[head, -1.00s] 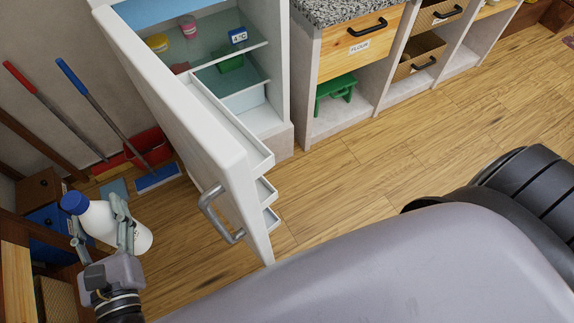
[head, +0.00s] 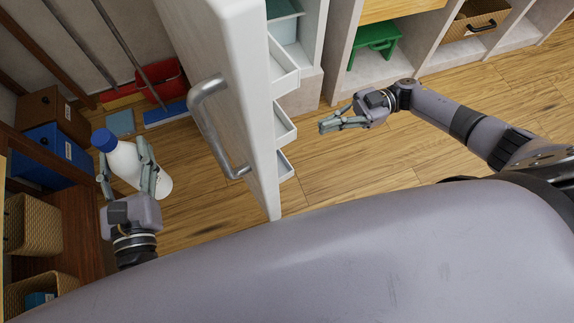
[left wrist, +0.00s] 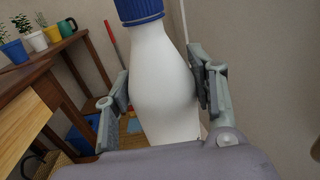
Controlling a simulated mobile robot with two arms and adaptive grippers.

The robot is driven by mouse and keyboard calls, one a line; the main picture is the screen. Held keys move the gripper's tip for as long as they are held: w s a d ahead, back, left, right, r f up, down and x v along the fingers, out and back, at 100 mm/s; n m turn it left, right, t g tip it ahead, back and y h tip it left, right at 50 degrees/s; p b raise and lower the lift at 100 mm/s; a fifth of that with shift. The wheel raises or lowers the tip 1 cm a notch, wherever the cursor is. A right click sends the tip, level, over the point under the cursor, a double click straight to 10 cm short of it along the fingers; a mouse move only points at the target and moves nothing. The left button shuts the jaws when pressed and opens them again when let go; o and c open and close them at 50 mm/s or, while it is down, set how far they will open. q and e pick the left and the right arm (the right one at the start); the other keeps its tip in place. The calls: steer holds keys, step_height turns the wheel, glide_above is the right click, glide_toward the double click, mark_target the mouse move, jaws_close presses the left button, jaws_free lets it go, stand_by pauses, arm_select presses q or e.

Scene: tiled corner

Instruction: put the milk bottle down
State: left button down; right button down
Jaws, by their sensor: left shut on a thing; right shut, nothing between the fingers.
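The milk bottle (head: 126,162) is white with a blue cap and tilts to the left in the head view. My left gripper (head: 130,172) is shut on its body and holds it left of the open fridge door. In the left wrist view the bottle (left wrist: 162,80) fills the middle, with the fingers of the left gripper (left wrist: 165,95) on both sides of it. My right gripper (head: 328,124) is shut and empty, above the floor to the right of the fridge door.
The open fridge door (head: 232,60) with its handle stands between my grippers. A wooden shelf unit (head: 80,225) with baskets and a blue box (head: 52,152) is at the left. Potted plants (left wrist: 35,38) stand on a table in the left wrist view. A green stool (head: 376,38) sits in a cabinet bay.

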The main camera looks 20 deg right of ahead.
steer(key=s+a+n+g+p, duration=0.1)
steer(key=s+a, duration=0.5)
steer(key=a, duration=0.6)
steer(key=shift+a+r+g+h+p, duration=0.15)
steer(key=shift+r+g+h+p, duration=0.2)
steer(key=shift+g+p, duration=0.7)
steer(key=shift+s+a, duration=0.1)
